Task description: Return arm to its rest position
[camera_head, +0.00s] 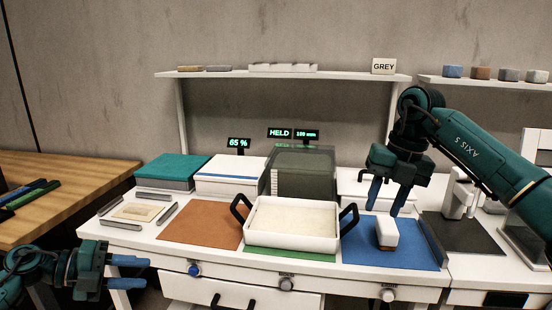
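My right gripper (387,198) hangs over the blue mat (420,248) on the right of the white table, fingers pointing down. Its two blue fingers are apart with nothing between them. A small white block with a brown lower part (387,233) stands upright on the blue mat just below the fingertips, apart from them as far as I can see. My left gripper (128,272) is low at the left, in front of the table's front left corner. Its blue fingers point right, apart and empty.
A white tray (292,242) with black handles and pale contents stands mid-table, left of the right gripper. A grey bin (302,180) is behind it. A grey rail (434,242) borders the blue mat. A shelf (345,76) runs above. The orange mat (200,222) is bare.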

